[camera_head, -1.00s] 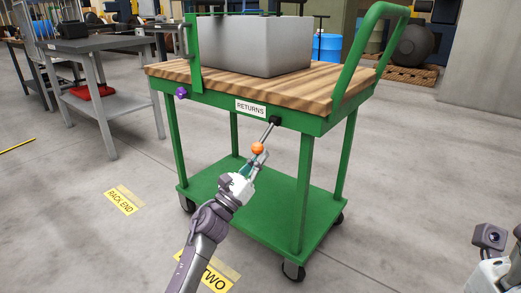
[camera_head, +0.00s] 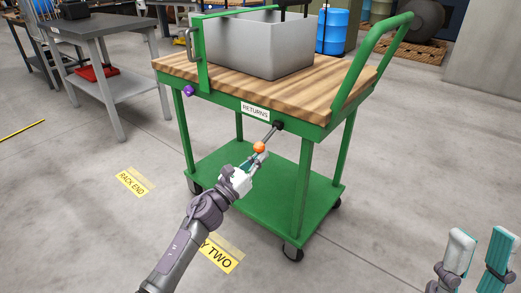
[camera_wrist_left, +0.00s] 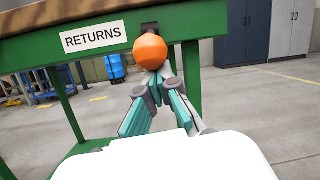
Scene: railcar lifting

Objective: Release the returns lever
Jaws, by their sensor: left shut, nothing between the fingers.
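My right gripper (camera_head: 478,255) is at the lower right, fingers apart, away from the cart.
The green cart (camera_head: 235,190) has a wooden top, a RETURNS label (camera_head: 255,112) and a grey bin (camera_head: 262,45). A purple knob (camera_head: 188,91) is at its left corner. A grey table (camera_head: 110,60) stands at the left. Open floor lies around the cart.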

